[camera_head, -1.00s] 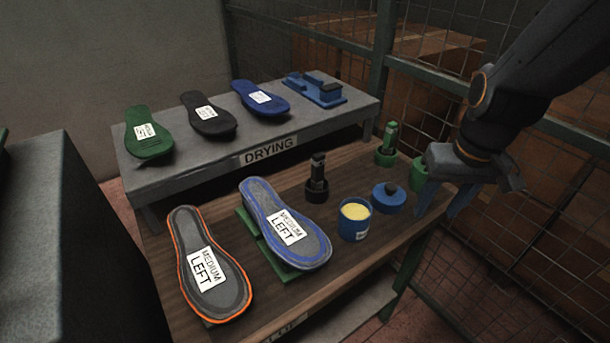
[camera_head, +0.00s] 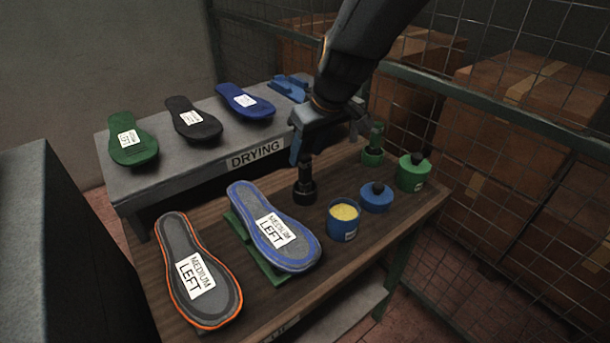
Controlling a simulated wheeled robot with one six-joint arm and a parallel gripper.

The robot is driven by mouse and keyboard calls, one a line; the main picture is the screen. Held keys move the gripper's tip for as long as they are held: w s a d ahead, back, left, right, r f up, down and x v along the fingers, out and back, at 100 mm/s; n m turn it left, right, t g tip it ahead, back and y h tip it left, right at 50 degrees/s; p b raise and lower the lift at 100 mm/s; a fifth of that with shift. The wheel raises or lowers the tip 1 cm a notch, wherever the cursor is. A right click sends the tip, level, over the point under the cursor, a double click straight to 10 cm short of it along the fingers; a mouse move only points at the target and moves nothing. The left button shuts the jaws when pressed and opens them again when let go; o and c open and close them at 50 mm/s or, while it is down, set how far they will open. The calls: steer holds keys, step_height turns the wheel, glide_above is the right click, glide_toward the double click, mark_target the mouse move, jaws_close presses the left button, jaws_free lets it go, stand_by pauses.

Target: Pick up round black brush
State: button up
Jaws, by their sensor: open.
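The round black brush (camera_head: 304,190) stands upright on the brown wooden table, behind the blue pot and to the right of the blue-edged sole. Its round base shows clearly, and its handle rises toward my gripper. My gripper (camera_head: 322,148) is open and empty, pointing down above the brush. One bluish finger shows just left of the handle top. The other finger is less clear, farther right. I cannot tell whether the handle top is between the fingers.
A blue pot of yellow paste (camera_head: 344,214), a blue lid (camera_head: 376,198), a green brush (camera_head: 373,150) and a green pot (camera_head: 411,175) stand to the right. A blue-edged sole (camera_head: 300,250) and an orange-edged sole (camera_head: 222,300) lie left. The drying bench (camera_head: 190,165) is behind.

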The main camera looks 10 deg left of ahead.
mark_target(305, 177)
steer(key=shift+x, duration=1.4)
steer(key=shift+d, duration=0.1)
jaws_close()
